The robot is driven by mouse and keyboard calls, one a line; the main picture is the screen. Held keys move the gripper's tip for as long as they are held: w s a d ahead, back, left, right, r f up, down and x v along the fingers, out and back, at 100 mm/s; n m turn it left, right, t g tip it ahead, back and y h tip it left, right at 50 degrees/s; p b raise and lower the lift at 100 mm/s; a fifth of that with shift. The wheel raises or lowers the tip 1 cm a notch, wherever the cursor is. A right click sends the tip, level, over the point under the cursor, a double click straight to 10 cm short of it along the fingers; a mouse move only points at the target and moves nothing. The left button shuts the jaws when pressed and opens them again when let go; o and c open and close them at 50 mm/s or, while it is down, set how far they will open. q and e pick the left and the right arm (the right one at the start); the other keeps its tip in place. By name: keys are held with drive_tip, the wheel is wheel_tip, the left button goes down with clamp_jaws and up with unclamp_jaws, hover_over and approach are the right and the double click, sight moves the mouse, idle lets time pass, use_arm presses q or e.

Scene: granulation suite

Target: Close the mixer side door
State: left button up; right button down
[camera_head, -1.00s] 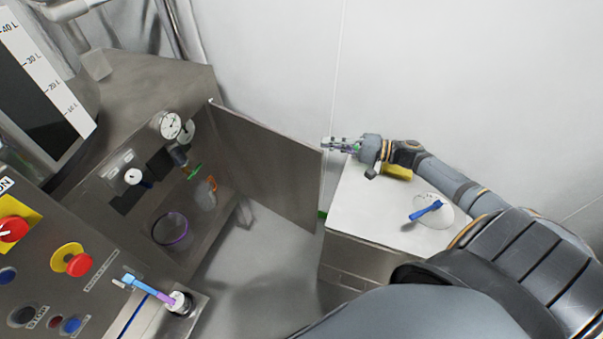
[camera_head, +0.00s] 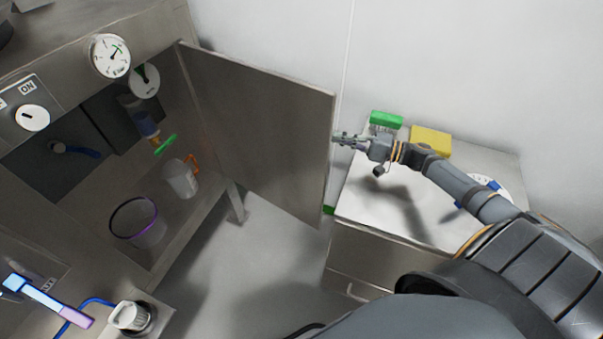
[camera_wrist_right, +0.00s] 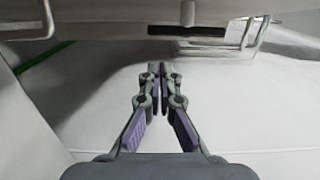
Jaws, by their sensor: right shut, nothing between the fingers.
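The mixer side door (camera_head: 265,130) is a flat grey metal panel. It stands wide open, hinged at its left edge on the mixer cabinet (camera_head: 165,240). My right gripper (camera_head: 338,137) is at the door's free right edge in the head view, its fingers shut and empty. I cannot tell whether the fingertips touch the door. In the right wrist view the two fingertips (camera_wrist_right: 160,68) are together, with a grey metal edge (camera_wrist_right: 90,22) beyond them at the top. My left gripper is not in view.
Inside the cabinet are a clear bucket with a purple rim (camera_head: 137,222) and a jug with an orange handle (camera_head: 182,180). A gauge (camera_head: 110,56) is above. A white-topped side cabinet (camera_head: 365,212) with a green block (camera_head: 386,121) and a yellow block (camera_head: 430,142) stands at right.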

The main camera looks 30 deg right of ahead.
sight(301, 151)
use_arm(q)
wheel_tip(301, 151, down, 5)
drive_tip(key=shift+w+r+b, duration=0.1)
drive_tip(key=shift+b, duration=1.05)
use_arm(e)
wheel_tip(301, 151, down, 5)
drive_tip(key=shift+r, duration=0.1)
drive_tip(key=shift+a, duration=0.1)
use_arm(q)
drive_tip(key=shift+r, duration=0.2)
use_arm(e)
drive_tip(key=w+a, duration=0.1)
drive_tip(key=a, duration=0.2)
drive_tip(key=w+a, duration=0.2)
drive_tip(key=a, duration=0.2)
drive_tip(key=w+a, duration=0.2)
drive_tip(key=a, duration=0.1)
drive_tip(key=shift+w+a, duration=0.15)
